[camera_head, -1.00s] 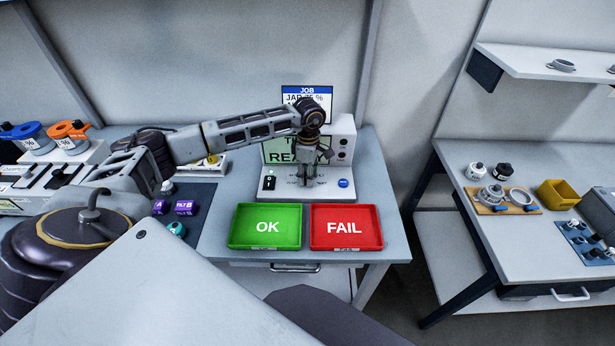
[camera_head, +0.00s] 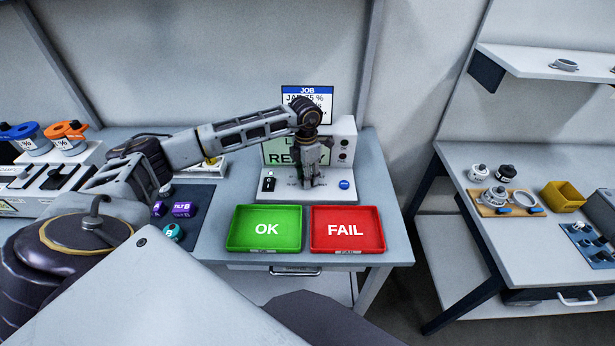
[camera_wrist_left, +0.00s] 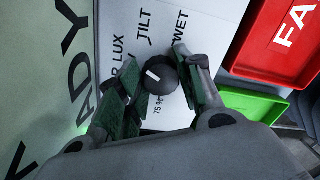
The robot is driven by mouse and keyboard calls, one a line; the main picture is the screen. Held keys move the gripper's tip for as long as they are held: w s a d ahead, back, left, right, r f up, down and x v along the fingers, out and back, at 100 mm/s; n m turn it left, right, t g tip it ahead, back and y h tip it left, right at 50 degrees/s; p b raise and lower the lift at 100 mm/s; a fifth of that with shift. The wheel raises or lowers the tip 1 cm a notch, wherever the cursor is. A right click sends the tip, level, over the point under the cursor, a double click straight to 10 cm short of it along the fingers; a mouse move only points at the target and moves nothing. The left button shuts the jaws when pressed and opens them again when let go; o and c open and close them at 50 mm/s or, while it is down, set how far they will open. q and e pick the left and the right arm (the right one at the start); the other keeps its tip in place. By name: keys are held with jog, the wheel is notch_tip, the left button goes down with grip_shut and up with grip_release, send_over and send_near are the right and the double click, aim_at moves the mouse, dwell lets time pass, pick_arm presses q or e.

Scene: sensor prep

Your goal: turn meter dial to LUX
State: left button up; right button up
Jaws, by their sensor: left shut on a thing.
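The meter (camera_head: 344,133) is a light grey box with a green screen (camera_head: 278,153) showing READY under a line beginning with L, partly hidden by my arm. Its black round dial (camera_wrist_left: 163,78) shows in the left wrist view, with a white mark on the side toward the LUX label (camera_wrist_left: 118,50). TILT and WET are printed further round the panel. My left gripper (camera_head: 309,184) points down over the panel. In the left wrist view its green-padded fingers (camera_wrist_left: 161,90) are on either side of the dial, shut on it. My right gripper is out of view.
A green OK tray (camera_head: 240,240) and a red FAIL tray (camera_head: 375,240) lie in front of the meter. A black switch (camera_head: 269,183) and a blue button (camera_head: 344,184) flank the gripper. A JOB card (camera_head: 307,91) stands behind.

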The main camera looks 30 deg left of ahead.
pick_arm(q)
jog(key=shift+n, duration=0.5)
jog(key=shift+r, duration=0.1)
jog(key=o, duration=1)
jog(key=shift+o, duration=0.2)
notch_tip(320, 180, up, 12)
jog(key=shift+w+a, duration=0.15)
jog(key=shift+a, duration=0.15)
dwell(0.6)
